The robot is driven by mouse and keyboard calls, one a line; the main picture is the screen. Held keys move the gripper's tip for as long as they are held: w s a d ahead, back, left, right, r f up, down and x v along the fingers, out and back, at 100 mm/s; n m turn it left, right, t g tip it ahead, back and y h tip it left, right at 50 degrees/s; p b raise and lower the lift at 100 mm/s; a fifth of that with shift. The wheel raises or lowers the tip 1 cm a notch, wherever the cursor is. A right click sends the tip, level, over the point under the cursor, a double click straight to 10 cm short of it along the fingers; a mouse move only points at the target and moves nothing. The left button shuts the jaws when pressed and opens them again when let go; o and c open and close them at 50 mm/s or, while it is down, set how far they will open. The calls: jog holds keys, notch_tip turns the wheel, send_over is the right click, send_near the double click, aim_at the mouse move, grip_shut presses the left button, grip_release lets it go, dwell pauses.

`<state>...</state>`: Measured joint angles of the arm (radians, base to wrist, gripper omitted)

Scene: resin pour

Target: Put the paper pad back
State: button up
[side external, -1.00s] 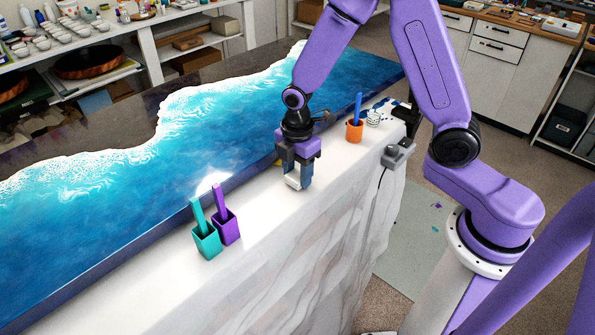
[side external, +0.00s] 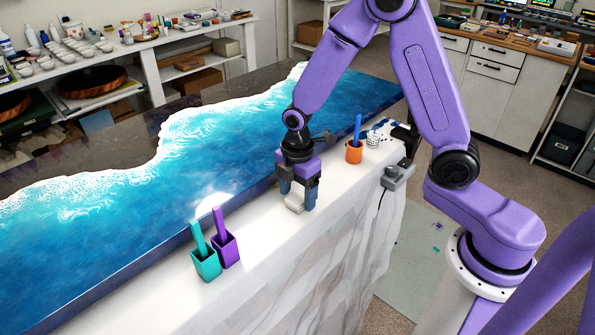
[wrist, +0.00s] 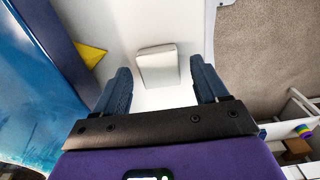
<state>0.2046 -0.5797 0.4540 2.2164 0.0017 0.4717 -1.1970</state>
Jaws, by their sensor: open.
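The white paper pad (wrist: 157,66) lies on the white work surface, between and just beyond my fingertips in the wrist view. In the side external view the pad (side external: 294,203) shows at the foot of my gripper (side external: 297,198). My gripper points down, open, with its two blue-grey fingers apart; it also shows in the wrist view (wrist: 160,85). In the wrist view there is a gap between the pad and each finger. Part of the pad is hidden by the fingers in the side external view.
The blue resin wave panel (side external: 200,150) runs along the left of the surface. A yellow piece (wrist: 91,54) lies by its edge. A teal holder (side external: 206,264), a purple holder (side external: 226,250) and an orange cup (side external: 354,152) stand on the white surface (side external: 262,227). A grey device (side external: 397,177) sits at its edge.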

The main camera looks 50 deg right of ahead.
aim_at(298, 198)
notch_tip(298, 198, up, 12)
jog(key=shift+f, duration=0.25)
jog(key=s+d+m, duration=0.1)
jog(key=s+m, duration=0.1)
jog(key=s, duration=1)
jog(key=s+d+r+m, duration=0.1)
jog(key=s+d+m, duration=0.1)
jog(key=s, duration=1)
jog(key=shift+s+m, duration=0.25)
jog(key=shift+m, duration=0.45)
jog(key=shift+r, duration=0.1)
